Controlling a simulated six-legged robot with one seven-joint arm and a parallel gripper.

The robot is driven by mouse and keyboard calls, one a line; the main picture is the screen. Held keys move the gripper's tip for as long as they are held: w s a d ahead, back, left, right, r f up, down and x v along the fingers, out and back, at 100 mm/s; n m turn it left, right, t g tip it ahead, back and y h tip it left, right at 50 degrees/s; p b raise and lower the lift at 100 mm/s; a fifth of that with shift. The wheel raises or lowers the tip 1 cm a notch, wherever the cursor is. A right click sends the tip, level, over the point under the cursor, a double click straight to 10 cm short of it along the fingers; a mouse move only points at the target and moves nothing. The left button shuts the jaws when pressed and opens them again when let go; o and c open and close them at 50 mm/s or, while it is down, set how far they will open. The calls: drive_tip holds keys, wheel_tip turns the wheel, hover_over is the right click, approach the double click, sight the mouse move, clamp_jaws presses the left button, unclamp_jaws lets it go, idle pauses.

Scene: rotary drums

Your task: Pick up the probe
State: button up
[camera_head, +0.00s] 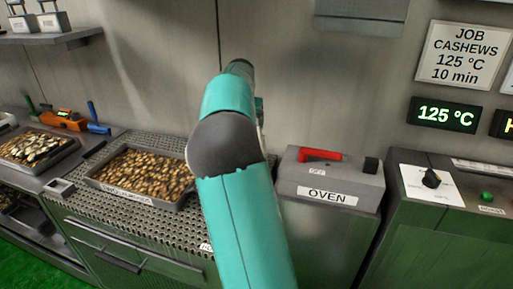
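An orange handheld device (64,120) with a small lit display, which looks like the probe, lies at the back of the left counter, behind a tray of nuts. A blue-handled object (97,120) is just right of it and a green-handled one (30,104) is to its left. I cannot tell whether a separate probe tip is attached. My teal and dark grey arm rises through the middle of the view, well to the right of the device. My gripper is hidden behind my arm, so its fingers do not show.
A tray of nuts (184,201) sits on the perforated counter (180,235), left of my arm. Another tray (62,159) is at far left. The grey oven box (335,181) with a red handle stands right of my arm. A shelf (50,36) hangs upper left.

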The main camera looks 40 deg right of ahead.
drive_tip(key=shift+m+g+h, duration=0.3)
drive_tip(key=d+f, duration=0.2)
drive_tip(key=f, duration=0.1)
drive_tip(key=w+d+f, duration=0.1)
drive_tip(key=d+f, duration=0.1)
drive_tip(key=f, duration=0.1)
drive_tip(key=w+d+f, duration=0.1)
drive_tip(key=d+f, duration=0.1)
drive_tip(key=f, duration=0.1)
drive_tip(key=shift+w+d+f, duration=0.15)
drive_tip(key=shift+w+d, duration=0.05)
drive_tip(key=shift+w, duration=0.05)
drive_tip(key=x, duration=0.5)
drive_tip(key=shift+s+d+f, duration=0.15)
drive_tip(key=c, duration=1.1)
